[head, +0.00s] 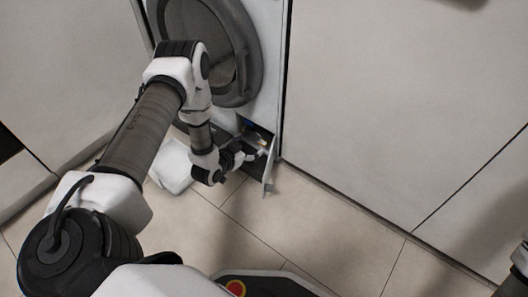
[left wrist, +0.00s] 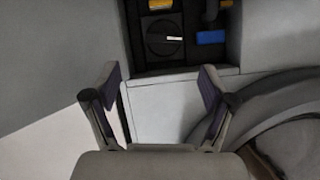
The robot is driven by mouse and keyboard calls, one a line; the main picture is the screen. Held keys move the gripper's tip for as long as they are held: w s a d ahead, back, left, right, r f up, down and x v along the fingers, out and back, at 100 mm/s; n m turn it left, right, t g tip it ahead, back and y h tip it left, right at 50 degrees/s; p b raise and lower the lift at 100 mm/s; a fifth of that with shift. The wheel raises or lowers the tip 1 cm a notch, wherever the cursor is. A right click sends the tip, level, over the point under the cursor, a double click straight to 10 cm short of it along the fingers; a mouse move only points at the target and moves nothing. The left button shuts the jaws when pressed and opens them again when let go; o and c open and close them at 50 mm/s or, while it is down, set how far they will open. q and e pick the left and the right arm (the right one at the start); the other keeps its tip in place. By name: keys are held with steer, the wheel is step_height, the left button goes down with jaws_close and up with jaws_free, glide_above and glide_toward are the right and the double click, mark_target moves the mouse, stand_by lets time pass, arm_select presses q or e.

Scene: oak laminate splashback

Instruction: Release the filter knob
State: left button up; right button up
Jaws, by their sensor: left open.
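The filter knob (left wrist: 164,38) is a dark round knob with a white mark, set in a dark recess, in the upper middle of the left wrist view. My left gripper (left wrist: 160,80) is open, its two fingers spread apart with nothing between them. The knob lies beyond the fingertips, with a visible gap. In the head view my left gripper (head: 244,153) is low at the washing machine's front, by the open service compartment (head: 259,134). I cannot make out the knob in the head view.
The open flap (head: 268,168) stands out just right of my left gripper. Blue (left wrist: 211,37) and yellow (left wrist: 160,4) parts sit by the knob. The washing machine's round door (head: 210,45) is above. A white object (head: 171,167) is on the floor. Tiles (head: 330,230) ahead are clear.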

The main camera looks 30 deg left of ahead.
mark_target(261, 135)
arm_select(q)
steer(key=b+x, duration=0.1)
steer(key=x, duration=0.1)
steer(key=b+x, duration=0.2)
steer(key=x, duration=0.1)
steer(key=b+x, duration=0.1)
steer(key=x, duration=0.1)
steer(key=shift+w+a+f+b, duration=0.15)
steer(key=shift+a+f+b, duration=0.15)
steer(key=shift+w, duration=0.55)
arm_select(e)
step_height(261, 135, down, 6)
steer(key=w, duration=0.1)
steer(key=shift+w+t, duration=0.3)
steer(key=shift+w, duration=0.05)
